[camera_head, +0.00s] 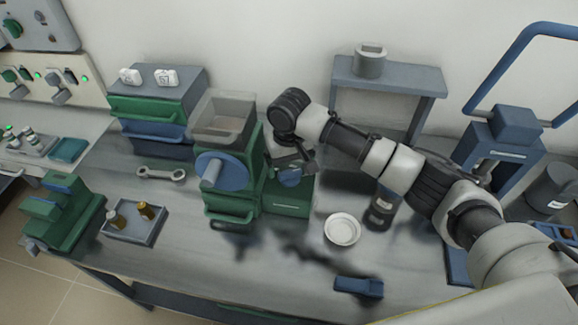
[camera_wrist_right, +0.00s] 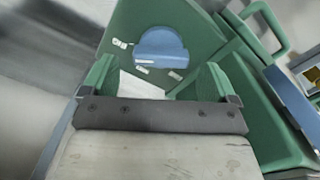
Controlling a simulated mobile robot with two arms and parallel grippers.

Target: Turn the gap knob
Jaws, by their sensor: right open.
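A green machine (camera_head: 235,175) with a grey hopper on top stands on the bench. A small blue round knob (camera_head: 289,178) sits on its right side, partly hidden by my right gripper (camera_head: 297,160). In the right wrist view the knob is a blue disc (camera_wrist_right: 162,47) on a green panel, with small white marks around its lower part. My right gripper (camera_wrist_right: 155,78) is open, its two fingers spread to either side below the disc. The disc lies ahead of the fingertips, and nothing is gripped. My left gripper is not in view.
A larger blue wheel (camera_head: 220,171) with a handle is on the machine's front. A white dish (camera_head: 342,229), a dark jar (camera_head: 381,212) and a blue block (camera_head: 358,288) are to the right. A grey tray (camera_head: 134,226) and a wrench (camera_head: 161,174) lie left.

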